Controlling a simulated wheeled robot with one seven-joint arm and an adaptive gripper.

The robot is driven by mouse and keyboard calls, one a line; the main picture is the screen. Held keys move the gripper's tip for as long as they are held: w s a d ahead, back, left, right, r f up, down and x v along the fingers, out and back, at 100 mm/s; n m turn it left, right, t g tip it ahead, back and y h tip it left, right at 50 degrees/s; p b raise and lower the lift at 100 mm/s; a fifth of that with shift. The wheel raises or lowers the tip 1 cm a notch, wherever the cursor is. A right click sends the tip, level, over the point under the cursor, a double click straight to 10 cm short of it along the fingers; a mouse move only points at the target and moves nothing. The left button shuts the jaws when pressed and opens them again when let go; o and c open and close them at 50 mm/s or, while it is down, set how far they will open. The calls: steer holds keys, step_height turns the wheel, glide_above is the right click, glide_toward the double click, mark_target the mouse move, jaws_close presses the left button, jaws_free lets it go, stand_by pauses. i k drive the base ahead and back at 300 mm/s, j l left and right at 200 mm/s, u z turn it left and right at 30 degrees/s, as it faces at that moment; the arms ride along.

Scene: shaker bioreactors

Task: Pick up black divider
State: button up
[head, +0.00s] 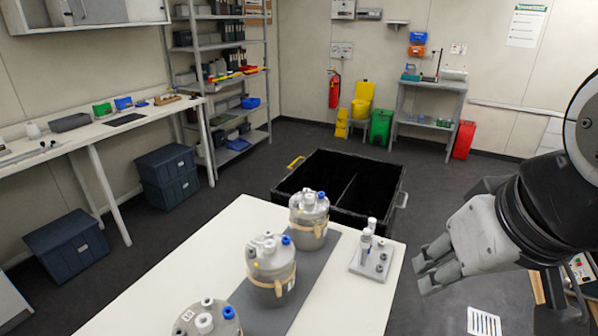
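A large open black bin (392,205) stands on the floor beyond the white table in the head view. A thin dark upright panel (347,188) shows inside it and looks like the black divider. Its lower part is lost in the dark interior. My gripper (428,268) is at the right, in front of and to the right of the bin, apart from it. I see nothing held in it. Its fingers point left, and their spacing is unclear from this angle.
The white table (345,308) in front carries several metal vessels on a grey mat (315,277) and a small grey block with fittings (373,260). A bench (85,135) and shelves stand at the left.

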mark_target(344, 202)
steer(key=z, duration=1.95)
steer(key=u, duration=1.6)
steer(key=k+u, duration=0.65)
steer(key=u, duration=0.2)
steer(key=i+l+u, duration=0.1)
steer(key=u, duration=0.4)
steer(key=l+u, duration=0.3)
steer(key=u, duration=0.15)
steer(key=i+l+u, duration=0.1)
steer(key=l+u, duration=0.15)
steer(key=u, duration=0.25)
steer(key=k+l, duration=0.1)
steer(key=l, duration=2.7)
steer(key=k, duration=0.05)
